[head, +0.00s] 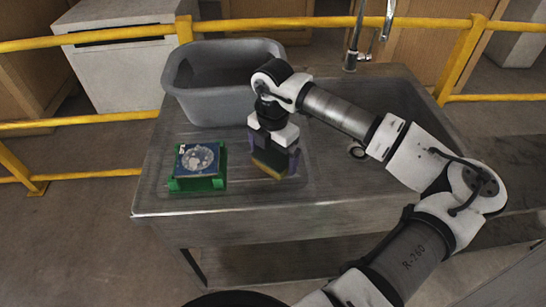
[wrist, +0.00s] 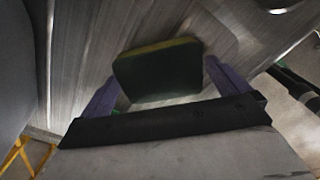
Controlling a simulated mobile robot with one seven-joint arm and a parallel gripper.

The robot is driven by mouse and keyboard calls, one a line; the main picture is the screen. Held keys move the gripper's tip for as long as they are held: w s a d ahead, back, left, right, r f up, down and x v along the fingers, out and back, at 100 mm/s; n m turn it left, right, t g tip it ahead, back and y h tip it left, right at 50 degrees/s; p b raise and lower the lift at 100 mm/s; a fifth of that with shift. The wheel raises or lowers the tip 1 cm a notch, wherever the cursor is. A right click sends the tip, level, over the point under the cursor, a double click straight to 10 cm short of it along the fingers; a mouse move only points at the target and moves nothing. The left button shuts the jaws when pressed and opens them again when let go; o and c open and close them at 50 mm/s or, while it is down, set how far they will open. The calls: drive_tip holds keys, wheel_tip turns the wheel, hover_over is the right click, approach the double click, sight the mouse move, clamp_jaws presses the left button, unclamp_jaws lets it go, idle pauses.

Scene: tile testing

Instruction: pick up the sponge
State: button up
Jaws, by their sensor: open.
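The sponge (wrist: 157,72) is dark green with a yellow edge. It shows in the wrist view between and a little ahead of the two purple fingertips of my gripper (wrist: 160,84). In the head view the sponge (head: 269,172) shows as a dark and yellow block at the lower end of my gripper (head: 274,164), over the metal counter. The jaws are open, with one finger on either side of the sponge. I cannot tell whether either finger touches it. Part of the sponge is hidden by my gripper in the head view.
A blue tile with a grey round patch (head: 197,158) sits on a green holder (head: 197,184) to the left. A grey tub (head: 210,105) stands behind on the counter (head: 230,202). A sink basin with a tap (head: 352,45) is at the right. Yellow rails (head: 110,38) run behind.

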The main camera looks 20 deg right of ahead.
drive_tip(key=c, duration=0.9)
drive_tip(key=shift+o, duration=0.2)
drive_tip(key=shift+r, duration=0.1)
